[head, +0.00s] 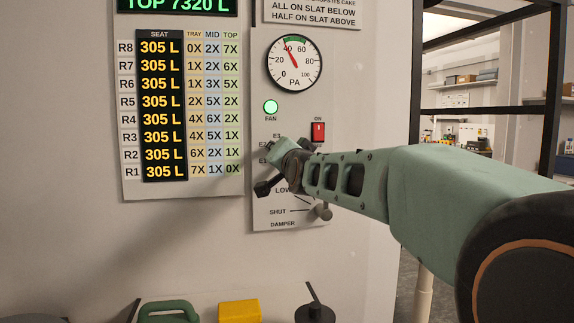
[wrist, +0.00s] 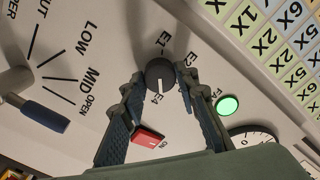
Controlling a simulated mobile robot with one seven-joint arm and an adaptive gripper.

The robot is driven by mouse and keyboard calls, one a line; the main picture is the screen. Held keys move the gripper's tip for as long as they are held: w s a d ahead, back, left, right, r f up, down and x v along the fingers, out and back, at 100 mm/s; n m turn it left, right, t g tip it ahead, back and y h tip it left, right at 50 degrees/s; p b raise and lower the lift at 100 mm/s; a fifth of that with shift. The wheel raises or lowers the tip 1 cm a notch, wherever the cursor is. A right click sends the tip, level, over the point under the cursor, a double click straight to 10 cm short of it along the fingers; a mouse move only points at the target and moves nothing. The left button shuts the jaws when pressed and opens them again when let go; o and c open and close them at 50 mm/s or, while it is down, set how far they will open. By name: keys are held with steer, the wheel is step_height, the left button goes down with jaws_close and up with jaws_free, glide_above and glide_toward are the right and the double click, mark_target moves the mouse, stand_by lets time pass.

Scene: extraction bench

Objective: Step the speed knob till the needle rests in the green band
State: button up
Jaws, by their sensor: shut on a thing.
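The speed knob (wrist: 160,74) is dark and round, with labels E1 to E4 around it. Its white mark points toward E4 in the wrist view. My gripper (wrist: 160,84) is shut on the knob, one finger on each side. In the head view my gripper (head: 272,165) reaches the panel and hides the knob and some of its labels. The round PA gauge (head: 294,64) is above. Its red needle (head: 290,54) points up and left, near 40. A green band (head: 295,40) lies along the top of the dial; the needle tip appears near its left end.
The green FAN lamp (head: 270,107) is lit beside the red ON switch (head: 318,132). The damper lever (head: 322,211) is below my gripper, and its blue handle (wrist: 45,115) shows in the wrist view. A seat chart (head: 180,110) hangs at left.

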mark_target(277, 113)
steer(key=shift+r+m+b, duration=0.1)
steer(key=shift+m+b, duration=0.35)
steer(key=shift+m, duration=0.35)
steer(key=o, duration=1.1)
steer(key=shift+o, duration=0.2)
steer(key=shift+a+r, duration=0.2)
steer(key=shift+r, duration=2.85)
steer(key=shift+d+r, duration=0.2)
steer(key=shift+r, duration=1.7)
